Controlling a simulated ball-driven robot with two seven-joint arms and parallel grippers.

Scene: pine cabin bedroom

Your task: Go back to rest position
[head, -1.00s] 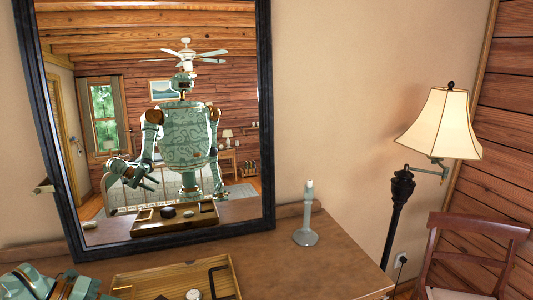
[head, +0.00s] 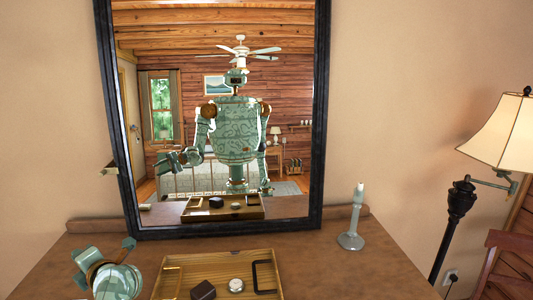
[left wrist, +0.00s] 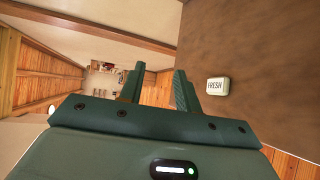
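My left gripper (head: 103,265) is at the lower left of the head view, over the left part of the dresser top, left of the wooden tray. In the left wrist view its two fingers (left wrist: 158,88) stand apart with nothing between them, so it is open and empty. My right gripper does not show directly. In the mirror (head: 104,100) my reflection has the left forearm raised and bent forward, and the other arm hanging down at the side.
The wooden tray (head: 222,263) holds a dark box (head: 203,291), a round white item (head: 236,285) and a black frame-like item. A grey candlestick (head: 351,238) stands at right. A lamp (head: 503,130) and chair (head: 505,265) are beyond. A "FRESH" tin (left wrist: 217,86) shows in the wrist view.

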